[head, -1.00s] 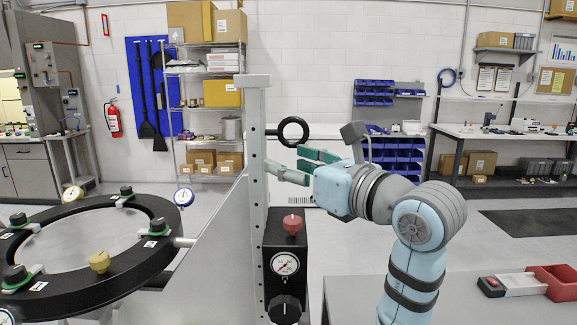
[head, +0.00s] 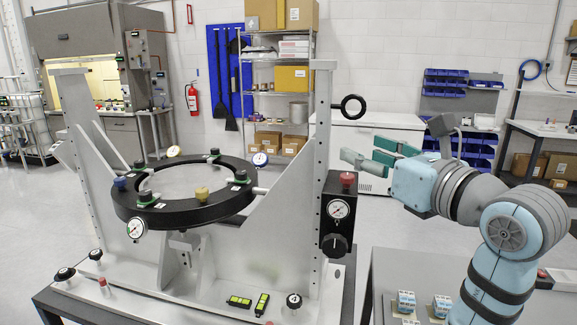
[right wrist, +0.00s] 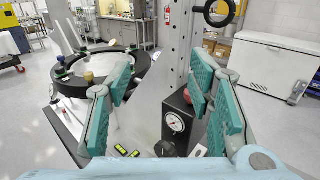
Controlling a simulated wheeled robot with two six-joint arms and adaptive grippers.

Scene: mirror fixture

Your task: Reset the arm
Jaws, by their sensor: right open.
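My right gripper (head: 364,153) is open and empty. In the head view it lies just below and to the right of the black ring handle (head: 353,107) on the mirror fixture's right upright (head: 321,130). Its green fingers (right wrist: 165,100) are spread wide in the right wrist view, with nothing held. The fixture holds a black ring mount (head: 135,205), tilted nearly flat. A black box (head: 338,215) with a gauge and red knob (head: 347,179) is on the right upright. The box also shows between the fingers in the right wrist view (right wrist: 180,120). My left gripper is out of view.
A grey table (head: 390,265) with small blue-and-white blocks (head: 406,300) stands at the lower right, beneath my right arm. A white chest (head: 365,135) and shelves (head: 285,100) stand behind. Black knobs and green-black levels (head: 262,304) sit on the fixture's base.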

